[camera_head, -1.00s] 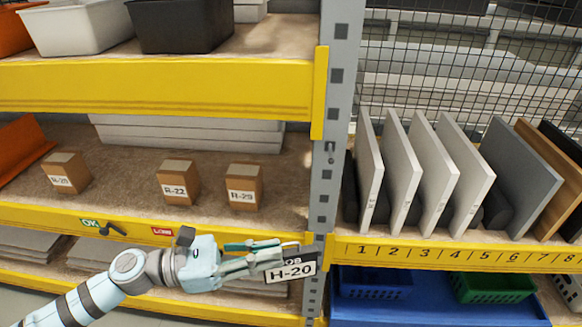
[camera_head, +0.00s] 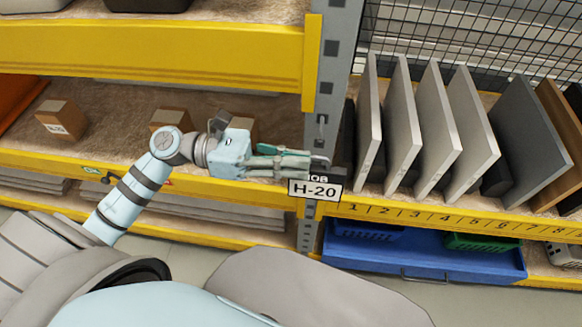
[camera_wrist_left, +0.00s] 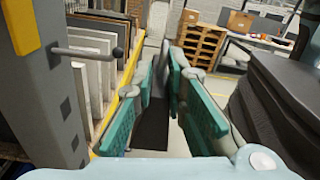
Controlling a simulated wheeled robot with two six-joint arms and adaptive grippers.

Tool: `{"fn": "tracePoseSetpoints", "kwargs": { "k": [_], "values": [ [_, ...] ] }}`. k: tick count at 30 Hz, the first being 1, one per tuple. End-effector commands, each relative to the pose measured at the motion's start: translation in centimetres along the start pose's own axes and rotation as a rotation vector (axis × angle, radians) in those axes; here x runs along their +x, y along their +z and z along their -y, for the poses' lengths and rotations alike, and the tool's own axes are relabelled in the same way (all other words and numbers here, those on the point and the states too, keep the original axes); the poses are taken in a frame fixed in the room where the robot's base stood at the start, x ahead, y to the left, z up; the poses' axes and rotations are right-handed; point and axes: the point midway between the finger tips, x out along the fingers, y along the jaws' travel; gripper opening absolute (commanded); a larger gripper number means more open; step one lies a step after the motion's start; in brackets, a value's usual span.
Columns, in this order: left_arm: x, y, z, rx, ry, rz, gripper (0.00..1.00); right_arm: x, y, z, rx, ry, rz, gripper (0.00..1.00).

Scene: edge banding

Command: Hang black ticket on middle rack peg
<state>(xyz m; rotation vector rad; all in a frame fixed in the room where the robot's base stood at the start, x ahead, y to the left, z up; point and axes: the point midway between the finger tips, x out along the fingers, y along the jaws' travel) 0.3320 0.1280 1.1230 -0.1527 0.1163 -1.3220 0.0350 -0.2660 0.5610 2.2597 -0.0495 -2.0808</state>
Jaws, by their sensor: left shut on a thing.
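In the left wrist view the ticket is a dark strip (camera_wrist_left: 153,120) between the green-padded fingers. A small peg (camera_head: 322,120) sticks out of the upright, above the gripper and apart from the ticket. In the left wrist view the peg (camera_wrist_left: 88,50) has a round tip and is bare, left of the fingers. My right gripper is out of view.
The grey upright (camera_head: 306,236) stands between the box shelf and a rack of upright panels (camera_head: 437,130) over numbered slots. Brown boxes (camera_head: 61,118) sit behind my left arm. A blue tray (camera_head: 420,254) lies below the panels.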

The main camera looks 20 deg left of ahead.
Motion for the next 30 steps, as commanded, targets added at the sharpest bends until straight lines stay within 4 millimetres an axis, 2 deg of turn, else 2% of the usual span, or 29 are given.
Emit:
{"fn": "tracePoseSetpoints", "kwargs": {
  "k": [7,20,24,30],
  "values": [
    [-0.1,0.1,-2.3,0.002,0.005,0.001,0.0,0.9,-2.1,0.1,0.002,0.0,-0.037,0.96],
    [-0.1,0.7,-6.0,0.001,0.003,0.002,0.0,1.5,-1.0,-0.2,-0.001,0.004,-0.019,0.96],
    [-0.1,0.0,-6.9,0.002,0.004,0.001,0.0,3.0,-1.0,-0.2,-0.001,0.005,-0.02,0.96],
    [-0.2,-0.2,-7.5,0.001,0.003,0.001,0.0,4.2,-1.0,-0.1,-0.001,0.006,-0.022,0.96]
  ]
}}
